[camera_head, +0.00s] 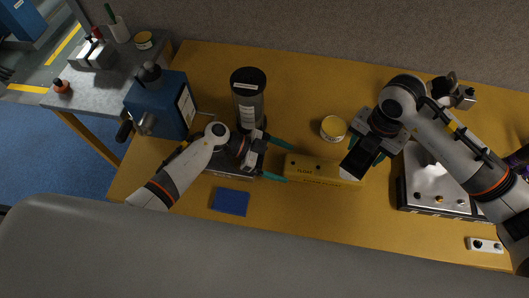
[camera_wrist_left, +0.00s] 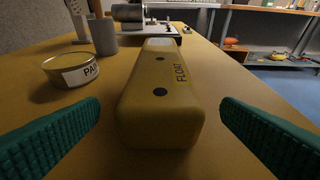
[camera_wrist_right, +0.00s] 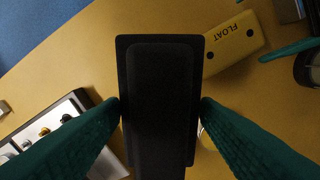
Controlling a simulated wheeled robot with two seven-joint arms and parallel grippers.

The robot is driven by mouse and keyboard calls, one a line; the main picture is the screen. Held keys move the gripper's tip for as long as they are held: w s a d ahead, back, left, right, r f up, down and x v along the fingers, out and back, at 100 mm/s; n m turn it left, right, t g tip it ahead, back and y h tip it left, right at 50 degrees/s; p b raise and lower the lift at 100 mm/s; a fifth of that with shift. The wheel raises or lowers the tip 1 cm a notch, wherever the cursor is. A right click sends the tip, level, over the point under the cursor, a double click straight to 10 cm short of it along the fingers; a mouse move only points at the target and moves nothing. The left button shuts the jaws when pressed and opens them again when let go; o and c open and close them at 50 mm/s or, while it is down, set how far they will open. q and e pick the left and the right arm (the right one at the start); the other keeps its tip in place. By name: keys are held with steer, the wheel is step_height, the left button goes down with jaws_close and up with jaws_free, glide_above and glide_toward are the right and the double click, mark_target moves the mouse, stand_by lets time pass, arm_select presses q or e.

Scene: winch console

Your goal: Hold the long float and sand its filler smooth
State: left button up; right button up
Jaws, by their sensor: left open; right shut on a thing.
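The long yellow float (camera_head: 310,170) lies on the table in the head view, with "FLOAT" lettering and dark holes. A pale filler patch (camera_head: 349,176) shows at its right end. It also fills the middle of the left wrist view (camera_wrist_left: 160,100) and shows at upper right in the right wrist view (camera_wrist_right: 236,43). My left gripper (camera_head: 279,160) is open at the float's left end, its green fingers spread to either side and apart from it. My right gripper (camera_head: 368,151) is shut on a black sanding block (camera_wrist_right: 161,100), held beside the float's right end, partly covering the view there.
A yellow paint tin (camera_head: 333,128) stands behind the float. A dark cylinder (camera_head: 248,98) and a blue box (camera_head: 162,105) stand at the left. A blue pad (camera_head: 230,202) lies in front. A metal panel (camera_head: 424,190) sits at right. The front middle table is clear.

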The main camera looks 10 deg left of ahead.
mark_target(293, 165)
arm_select(q)
steer(key=shift+x, duration=2)
steer(key=shift+r, duration=0.1)
steer(key=shift+c, duration=0.4)
steer(key=c, duration=1.2)
steer(key=shift+o, duration=0.2)
